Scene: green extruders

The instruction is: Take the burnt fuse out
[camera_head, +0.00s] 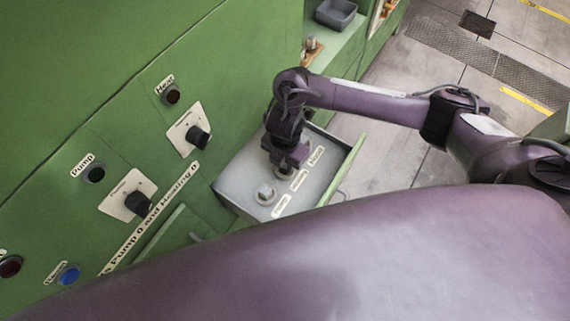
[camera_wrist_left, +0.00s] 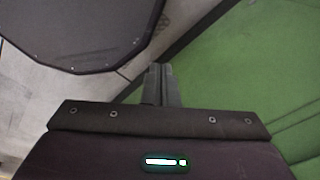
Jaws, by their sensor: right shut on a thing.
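The grey fuse drawer (camera_head: 232,186) stands open from the green cabinet, with several small white labels along its front part. One fuse (camera_head: 266,193) with a round light base sits in the drawer nearest to me. My right gripper (camera_head: 286,162) points down into the drawer, just behind that fuse, and is shut on a fuse at the middle label. The gripper hides most of the held fuse, so I cannot tell whether it is burnt or still seated. In the left wrist view my left gripper (camera_wrist_left: 162,84) has its fingers together, with nothing visible between them.
The green cabinet front (camera_head: 130,60) carries black knobs (camera_head: 138,203), dark round buttons and a blue button (camera_head: 69,275). A small grey bin (camera_head: 336,13) stands on a ledge (camera_head: 340,45) behind the drawer. Open concrete floor lies to the right.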

